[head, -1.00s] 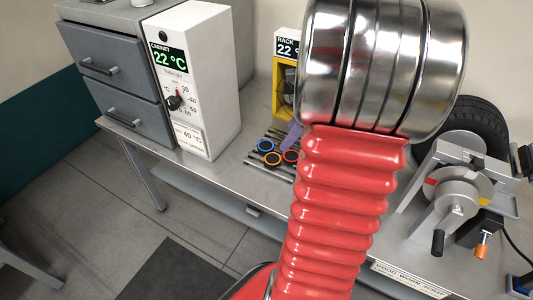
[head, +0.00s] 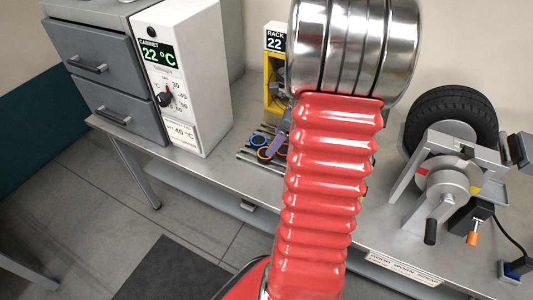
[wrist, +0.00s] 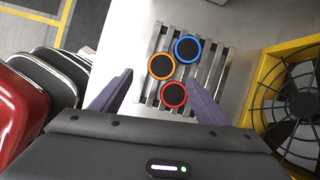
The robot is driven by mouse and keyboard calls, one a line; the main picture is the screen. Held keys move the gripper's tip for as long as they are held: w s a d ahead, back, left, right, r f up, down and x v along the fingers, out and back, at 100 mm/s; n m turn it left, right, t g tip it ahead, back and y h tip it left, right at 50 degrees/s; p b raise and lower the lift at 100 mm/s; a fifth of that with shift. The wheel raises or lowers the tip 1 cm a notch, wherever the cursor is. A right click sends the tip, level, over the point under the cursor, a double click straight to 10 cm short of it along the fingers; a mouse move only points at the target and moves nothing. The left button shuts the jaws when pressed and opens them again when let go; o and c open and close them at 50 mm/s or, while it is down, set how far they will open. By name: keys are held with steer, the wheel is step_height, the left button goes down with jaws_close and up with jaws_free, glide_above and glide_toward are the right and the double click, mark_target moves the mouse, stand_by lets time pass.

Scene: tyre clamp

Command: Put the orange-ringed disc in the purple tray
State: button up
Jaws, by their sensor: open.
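The orange-ringed disc (wrist: 162,66) lies on a slatted metal rack (wrist: 212,60), beside a blue-ringed disc (wrist: 187,49) and a red-ringed disc (wrist: 173,95). In the head view one purple finger overlaps the discs, and my arm hides most of the gripper. I see no purple tray.
A yellow-framed fan (wrist: 290,100) stands close right of the rack in the wrist view. The white cabinet (head: 190,80) stands on the bench left of the rack in the head view. A tyre (head: 450,110) and metal clamp (head: 445,185) stand at the right.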

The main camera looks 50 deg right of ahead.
steer(key=shift+x, duration=0.9)
steer(key=shift+d+x, duration=0.2)
steer(key=shift+x, duration=2.45)
steer(key=shift+w, duration=0.1)
steer(key=shift+c, duration=0.5)
steer(key=c, duration=1.1)
steer(key=shift+r, duration=0.1)
step_height(320, 180, up, 10)
steer(key=shift+f, duration=0.1)
